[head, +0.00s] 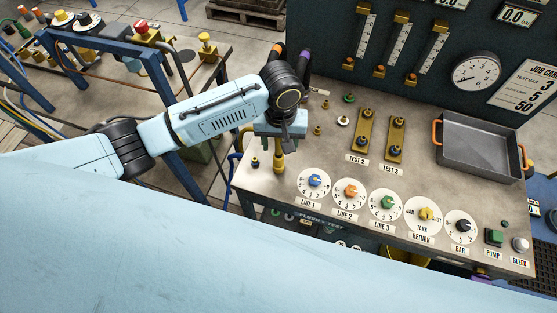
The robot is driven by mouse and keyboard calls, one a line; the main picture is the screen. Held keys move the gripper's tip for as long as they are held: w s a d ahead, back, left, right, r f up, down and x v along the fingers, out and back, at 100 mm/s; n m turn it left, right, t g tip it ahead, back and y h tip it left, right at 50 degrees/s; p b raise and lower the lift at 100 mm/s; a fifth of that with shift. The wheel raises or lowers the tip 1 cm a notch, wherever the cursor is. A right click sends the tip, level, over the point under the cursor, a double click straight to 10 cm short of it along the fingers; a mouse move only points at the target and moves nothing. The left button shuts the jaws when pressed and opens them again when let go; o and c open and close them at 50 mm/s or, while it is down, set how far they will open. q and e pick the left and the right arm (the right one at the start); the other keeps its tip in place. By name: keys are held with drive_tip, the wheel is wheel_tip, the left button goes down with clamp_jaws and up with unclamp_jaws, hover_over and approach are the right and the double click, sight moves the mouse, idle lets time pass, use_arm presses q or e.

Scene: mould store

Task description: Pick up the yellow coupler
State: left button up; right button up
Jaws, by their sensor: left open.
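My left gripper (280,138) points down over the left end of the grey workbench (322,155). A yellow, brass-like upright piece (279,162) shows directly below it, and the gripper hides its top. It may be the yellow coupler; I cannot tell whether the fingers are around it or above it. The jaws are open. Small brass-coloured fittings (318,131) stand on the bench just right of the gripper. My right gripper is not in view.
Dials line the bench front, from the blue one (315,181) to the black one (462,226). Brass test blocks (363,131) stand behind them. A grey tray (480,145) with orange handles is at the right. A dark gauge panel (415,85) rises at the back.

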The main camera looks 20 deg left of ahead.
sight(278, 159)
use_arm(q)
drive_tip(key=f, duration=0.4)
drive_tip(key=s+f, duration=0.1)
drive_tip(key=f, duration=0.1)
drive_tip(key=shift+f, duration=0.25)
clamp_jaws()
